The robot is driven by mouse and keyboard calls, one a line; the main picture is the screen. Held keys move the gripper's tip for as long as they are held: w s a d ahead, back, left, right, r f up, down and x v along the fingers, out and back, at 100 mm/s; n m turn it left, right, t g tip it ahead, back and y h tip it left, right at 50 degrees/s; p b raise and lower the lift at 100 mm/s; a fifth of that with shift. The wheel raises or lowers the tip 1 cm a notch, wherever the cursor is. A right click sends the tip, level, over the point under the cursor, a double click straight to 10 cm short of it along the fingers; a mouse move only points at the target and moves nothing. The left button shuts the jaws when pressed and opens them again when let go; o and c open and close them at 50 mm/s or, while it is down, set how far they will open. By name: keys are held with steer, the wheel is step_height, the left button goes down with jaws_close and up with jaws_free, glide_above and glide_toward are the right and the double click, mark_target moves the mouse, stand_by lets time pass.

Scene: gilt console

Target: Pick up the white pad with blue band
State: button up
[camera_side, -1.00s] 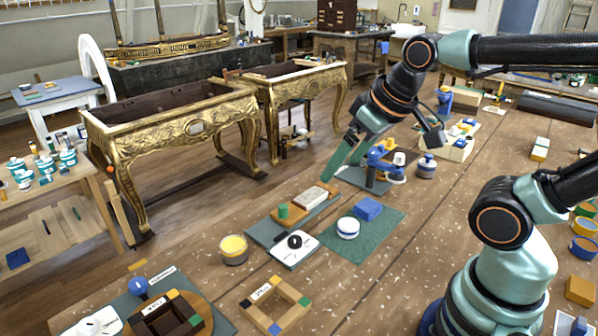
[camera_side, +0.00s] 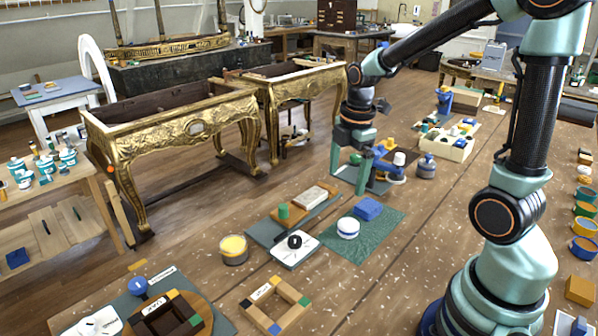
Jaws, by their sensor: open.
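The white pad with blue band (camera_side: 348,228) is a small round piece resting on the green cloth (camera_side: 372,243). It is fully visible, with the blue band around its side. My gripper (camera_side: 367,186) points down with its green fingers open and empty. In this view it shows above and slightly right of the pad, apart from it. Its height over the table is hard to tell.
A blue block (camera_side: 368,208) sits just beside the pad on the same cloth. A white tray with a black ring (camera_side: 294,243), a wooden board with a green cylinder and a yellow-topped jar (camera_side: 233,250) stand to the left. Blue and yellow items stand behind the gripper.

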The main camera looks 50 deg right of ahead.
step_height(320, 180, down, 4)
steer(key=d+n+g, duration=0.1)
steer(key=d+n, duration=0.2)
steer(key=n, duration=0.1)
glide_above(349, 223)
steer(key=f, duration=0.6)
steer(key=shift+w+a+f, duration=0.15)
steer(key=shift+w+f, duration=0.05)
steer(key=shift+f, duration=0.2)
steer(key=shift+s+f, duration=0.2)
steer(key=shift+f, duration=2.35)
steer(key=shift+c, duration=0.3)
steer(key=c, duration=1.3)
steer(key=shift+c, duration=0.2)
step_height(349, 223, up, 20)
